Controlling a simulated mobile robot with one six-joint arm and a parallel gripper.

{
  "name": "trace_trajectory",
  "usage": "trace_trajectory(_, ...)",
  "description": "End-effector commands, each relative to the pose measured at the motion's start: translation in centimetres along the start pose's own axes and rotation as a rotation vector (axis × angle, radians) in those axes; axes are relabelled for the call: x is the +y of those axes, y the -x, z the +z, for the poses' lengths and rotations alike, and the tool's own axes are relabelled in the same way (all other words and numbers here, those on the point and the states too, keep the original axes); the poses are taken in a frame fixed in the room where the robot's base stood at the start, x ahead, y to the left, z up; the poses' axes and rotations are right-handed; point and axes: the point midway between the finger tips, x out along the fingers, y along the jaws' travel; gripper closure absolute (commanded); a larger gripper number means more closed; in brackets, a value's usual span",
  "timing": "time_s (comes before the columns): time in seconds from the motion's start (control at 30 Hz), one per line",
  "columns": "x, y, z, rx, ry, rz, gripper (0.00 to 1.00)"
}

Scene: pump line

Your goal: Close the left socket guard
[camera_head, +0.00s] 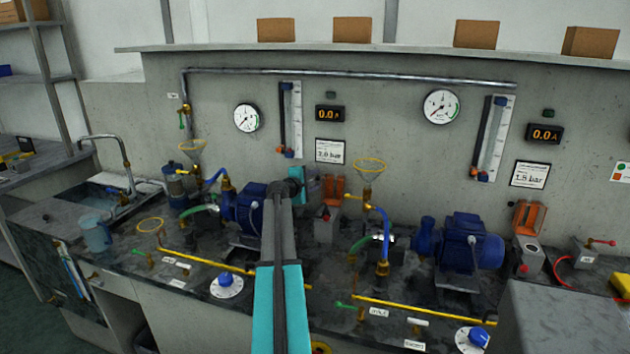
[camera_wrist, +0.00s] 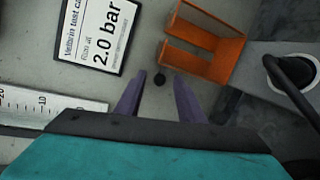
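The left socket guard (camera_head: 333,188) is an orange frame standing raised against the wall above its grey socket box (camera_head: 326,231). In the wrist view the guard (camera_wrist: 208,40) is at upper right, swung away from the box (camera_wrist: 275,70) with its round black socket. My gripper (camera_head: 314,184) is just left of the guard in the head view, partly hidden by my arm. In the wrist view the two purple fingers of my gripper (camera_wrist: 160,78) are apart with nothing held. The fingers look apart from the guard.
A white 2.0 bar card (camera_wrist: 94,32) is on the wall beside the guard. A blue pump (camera_head: 247,211) stands left of the socket box, and a funnel with a yellow ring (camera_head: 370,165) stands right. Another raised orange guard (camera_head: 528,217) is farther right.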

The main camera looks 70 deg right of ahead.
Motion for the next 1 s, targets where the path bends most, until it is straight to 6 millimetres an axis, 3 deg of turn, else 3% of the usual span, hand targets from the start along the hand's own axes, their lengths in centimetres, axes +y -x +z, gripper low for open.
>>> trace_trajectory(0.23, 0.0, -0.1, 0.1, -0.001, 0.0, 0.0, 0.66)
trace_trajectory(0.43, 0.0, -0.1, 0.1, -0.001, 0.0, 0.0, 1.0)
trace_trajectory(1.0, -0.6, -0.5, 1.2, -0.022, -0.01, 0.026, 1.0)
